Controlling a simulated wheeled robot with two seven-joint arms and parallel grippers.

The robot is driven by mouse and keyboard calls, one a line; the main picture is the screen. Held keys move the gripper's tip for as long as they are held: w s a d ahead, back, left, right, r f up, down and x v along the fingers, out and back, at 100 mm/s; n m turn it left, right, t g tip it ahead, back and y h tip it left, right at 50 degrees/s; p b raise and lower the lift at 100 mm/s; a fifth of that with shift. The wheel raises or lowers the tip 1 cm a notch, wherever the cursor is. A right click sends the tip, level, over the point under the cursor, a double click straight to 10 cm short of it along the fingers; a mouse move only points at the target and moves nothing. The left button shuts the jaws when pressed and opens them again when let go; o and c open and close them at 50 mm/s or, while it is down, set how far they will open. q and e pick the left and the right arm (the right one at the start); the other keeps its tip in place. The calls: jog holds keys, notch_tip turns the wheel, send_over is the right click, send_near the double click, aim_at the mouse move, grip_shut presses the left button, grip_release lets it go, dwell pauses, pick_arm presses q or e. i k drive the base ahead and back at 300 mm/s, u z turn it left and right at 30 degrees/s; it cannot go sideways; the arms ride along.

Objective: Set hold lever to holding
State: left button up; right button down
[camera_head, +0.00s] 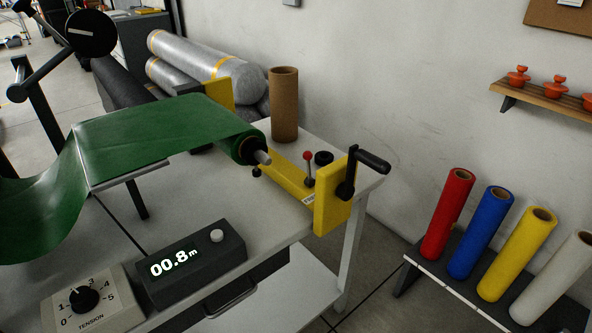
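A small lever with a red ball knob (308,156) stands on the yellow bracket (285,178) at the right end of the table, and it looks close to upright. A partly visible label is beside its base, too small to read. A black knob (324,158) sits just behind it to the right. A black crank handle (372,161) is on the yellow end plate (331,208) right of the lever. Which position the lever is set to cannot be read. Neither of my grippers is in view.
A green sheet (150,130) runs to a roll left of the lever. A brown cardboard tube (284,105) stands behind it. A black meter box (190,263) reading 00.8 m and a tension dial (84,299) are at the front. Coloured rolls (484,232) stand on a rack at right.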

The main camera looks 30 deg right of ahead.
aim_at(309, 181)
jog(key=z, duration=1.65)
jog(key=k, duration=0.9)
jog(key=u, duration=1.4)
jog(key=i, duration=0.5)
jog(key=z, duration=0.05)
